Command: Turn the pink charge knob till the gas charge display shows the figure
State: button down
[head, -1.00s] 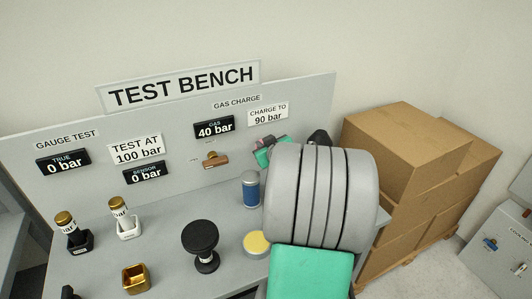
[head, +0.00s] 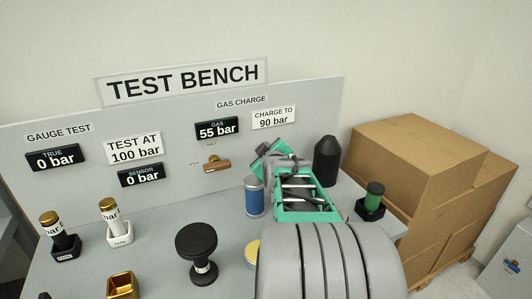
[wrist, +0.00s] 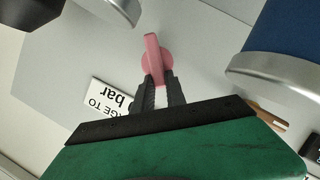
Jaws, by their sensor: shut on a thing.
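The pink charge knob (wrist: 154,54) shows in the wrist view, a round knob with a bar across it. My gripper (wrist: 158,82) is shut on the bar's near end, one dark finger on each side. In the head view my arm hides the knob, and my green gripper body (head: 290,185) stands before the panel's right part. The gas charge display (head: 217,128) reads 55 bar. The sign beside it (head: 273,117) reads CHARGE TO 90 bar.
A blue cylinder (head: 254,198) stands close left of my gripper. A black bottle-shaped thing (head: 327,160) and a green-topped piece (head: 374,200) stand to the right. A black round-topped knob (head: 197,250) stands on the bench. Cardboard boxes (head: 430,150) are beyond the bench.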

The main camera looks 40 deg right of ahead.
jog(key=c, duration=1.4)
grip_release()
jog(key=shift+o, duration=0.2)
jog(key=v, duration=0.7)
jog(key=shift+s+a+r+b, duration=0.15)
jog(key=shift+s+a+b, duration=0.05)
jog(key=shift+s+b, duration=0.15)
jog(key=shift+r, duration=0.1)
